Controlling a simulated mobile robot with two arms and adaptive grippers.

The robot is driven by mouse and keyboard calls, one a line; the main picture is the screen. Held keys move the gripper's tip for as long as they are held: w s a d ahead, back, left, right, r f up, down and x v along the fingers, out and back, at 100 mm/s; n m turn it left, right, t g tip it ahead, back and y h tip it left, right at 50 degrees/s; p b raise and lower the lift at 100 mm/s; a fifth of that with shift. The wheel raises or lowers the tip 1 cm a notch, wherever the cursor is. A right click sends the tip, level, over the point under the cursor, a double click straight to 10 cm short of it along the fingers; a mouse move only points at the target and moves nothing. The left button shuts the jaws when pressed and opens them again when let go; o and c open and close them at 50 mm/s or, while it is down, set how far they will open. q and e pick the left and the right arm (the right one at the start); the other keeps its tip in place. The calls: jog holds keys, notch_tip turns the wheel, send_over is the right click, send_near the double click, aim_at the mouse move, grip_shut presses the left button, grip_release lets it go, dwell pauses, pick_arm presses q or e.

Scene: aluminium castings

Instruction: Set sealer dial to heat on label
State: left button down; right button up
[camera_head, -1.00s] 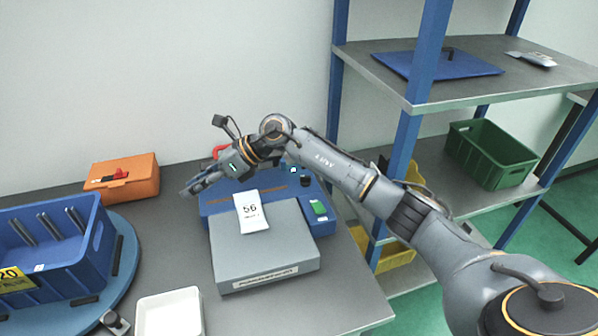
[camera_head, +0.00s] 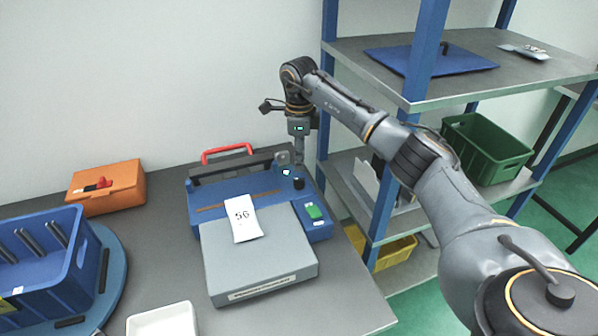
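The sealer (camera_head: 205,190) is blue with a raised red handle (camera_head: 227,150) and stands on the bench. Its black dial (camera_head: 298,184) is at the right rear, beside a small lit display (camera_head: 286,172). A green switch (camera_head: 313,211) sits in front of the dial. A white label marked 56 (camera_head: 242,218) lies over the sealer's front edge and the grey platform (camera_head: 258,268). My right gripper (camera_head: 297,163) points down just above and behind the dial in the picture; contact and finger opening are unclear. The dial's setting is too small to read. My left gripper is not in view.
An orange box (camera_head: 105,187) with a red part stands at the back left. A blue bin (camera_head: 50,255) sits on a round blue turntable (camera_head: 112,280). A white tray (camera_head: 163,322) is at the front. Blue shelf posts (camera_head: 326,120) stand close right of my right gripper.

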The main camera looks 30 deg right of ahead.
aim_at(299, 179)
notch_tip(299, 179, down, 6)
jog(key=shift+f+p, duration=0.15)
jog(key=shift+p, duration=0.4)
jog(key=shift+a, duration=0.1)
jog(key=shift+c, duration=0.2)
grip_shut()
